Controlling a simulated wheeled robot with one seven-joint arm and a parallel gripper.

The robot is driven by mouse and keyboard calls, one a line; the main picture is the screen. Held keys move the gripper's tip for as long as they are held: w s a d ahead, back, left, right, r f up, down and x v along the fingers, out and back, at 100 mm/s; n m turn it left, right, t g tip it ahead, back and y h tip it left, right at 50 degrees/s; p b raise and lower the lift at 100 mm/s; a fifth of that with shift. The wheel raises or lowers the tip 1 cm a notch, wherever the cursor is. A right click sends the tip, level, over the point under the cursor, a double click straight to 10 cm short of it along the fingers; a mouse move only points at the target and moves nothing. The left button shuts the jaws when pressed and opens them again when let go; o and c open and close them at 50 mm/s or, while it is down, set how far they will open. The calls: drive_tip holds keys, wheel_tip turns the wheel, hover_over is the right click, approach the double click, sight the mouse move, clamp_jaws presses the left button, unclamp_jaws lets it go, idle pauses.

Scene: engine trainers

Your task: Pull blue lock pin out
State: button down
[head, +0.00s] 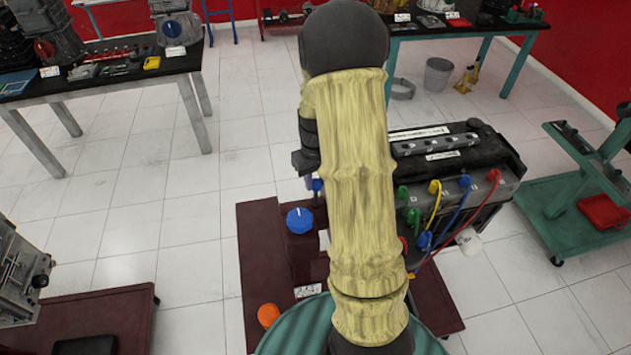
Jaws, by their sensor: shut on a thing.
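My arm in its pale yellow sleeve crosses the middle of the head view and hides much of the engine trainer behind it. The dark end of my arm shows left of the sleeve, with my gripper (309,180) pointing down. My gripper is shut on a small blue piece (317,185), which looks like the blue lock pin. The sleeve partly covers this spot, so I cannot tell how far the pin sits in its hole. A larger round blue knob (300,220) stands just below on the dark red stand (262,250).
The black engine block (455,160) with coloured leads (450,215) stands right of my arm. An orange knob (268,315) is at the stand's front. A green trolley (560,215) is at right, a workbench (150,75) at back left. White floor between is clear.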

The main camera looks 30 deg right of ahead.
sight(316, 181)
drive_tip(key=shift+w+r, duration=0.2)
drive_tip(key=c, duration=1.2)
unclamp_jaws()
drive_tip(key=shift+s+r, duration=0.1)
drive_tip(key=shift+o, duration=0.5)
drive_tip(key=shift+s, duration=0.15)
wheel_tip(316, 181, up, 17)
drive_tip(key=b, duration=0.3)
drive_tip(key=shift+r, duration=0.15)
